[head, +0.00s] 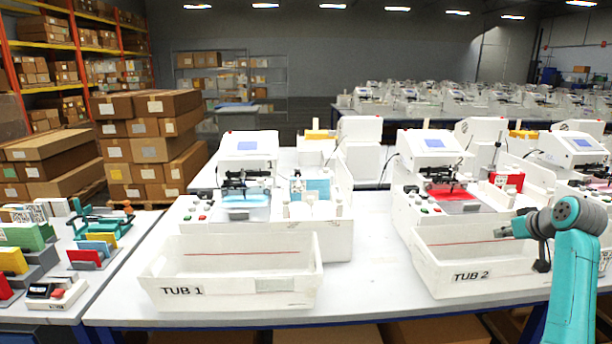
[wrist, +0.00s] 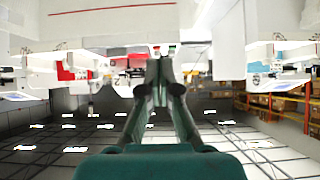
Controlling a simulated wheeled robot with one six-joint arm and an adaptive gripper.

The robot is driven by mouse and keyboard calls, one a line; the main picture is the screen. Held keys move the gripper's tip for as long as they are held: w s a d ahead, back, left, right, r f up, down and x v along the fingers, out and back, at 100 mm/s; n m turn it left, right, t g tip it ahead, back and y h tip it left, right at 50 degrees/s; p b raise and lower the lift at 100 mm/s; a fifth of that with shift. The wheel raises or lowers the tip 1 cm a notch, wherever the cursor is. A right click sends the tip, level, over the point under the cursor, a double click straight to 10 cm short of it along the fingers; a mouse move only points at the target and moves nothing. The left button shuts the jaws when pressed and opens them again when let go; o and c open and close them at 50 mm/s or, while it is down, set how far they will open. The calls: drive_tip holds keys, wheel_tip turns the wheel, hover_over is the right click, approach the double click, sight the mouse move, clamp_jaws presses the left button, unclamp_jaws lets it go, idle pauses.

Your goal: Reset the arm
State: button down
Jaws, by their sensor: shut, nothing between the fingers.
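My arm (head: 575,270) is teal with grey joints and rises at the right edge of the head view, bent at the top toward the left. My gripper (wrist: 158,55) shows in the wrist view with its two dark fingers closed together at the tips and nothing between them. In the head view the small dark end piece hangs near the right end of the tub marked TUB 2 (head: 475,277). The gripper's fingers are hard to make out there. The wrist view is upside down, with the ceiling at the bottom.
The tub marked TUB 1 (head: 232,291) stands at the front of the white table (head: 365,295). White plotters (head: 248,150) stand behind both tubs, with blue and red sheets. Coloured holders (head: 97,250) fill a left table. Stacked boxes (head: 150,150) stand behind it. The table between the tubs is clear.

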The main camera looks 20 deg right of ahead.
drive_tip(key=s+a+f+t, duration=0.1)
drive_tip(key=s+a+f, duration=0.1)
drive_tip(key=a+f, duration=1.1)
drive_tip(key=s+a+f, duration=0.2)
drive_tip(key=a+f, duration=0.8)
drive_tip(key=f, duration=0.6)
drive_tip(key=s+a+f, duration=0.6)
drive_tip(key=s+a, duration=0.1)
drive_tip(key=a, duration=0.3)
drive_tip(key=s+a+t, duration=0.1)
drive_tip(key=s+a, duration=0.6)
drive_tip(key=s, duration=0.3)
drive_tip(key=s+a+t, duration=0.1)
drive_tip(key=s+a, duration=0.6)
drive_tip(key=s, duration=0.4)
drive_tip(key=s+a+r+n+t+y, duration=0.1)
drive_tip(key=s+a+r, duration=0.1)
drive_tip(key=s+r, duration=0.4)
drive_tip(key=s+a+r+n+y, duration=0.1)
drive_tip(key=s+a+r, duration=0.2)
drive_tip(key=s+r, duration=0.4)
drive_tip(key=s, duration=0.3)
drive_tip(key=shift+s+a+n+t, duration=0.35)
drive_tip(key=shift+n+t, duration=0.05)
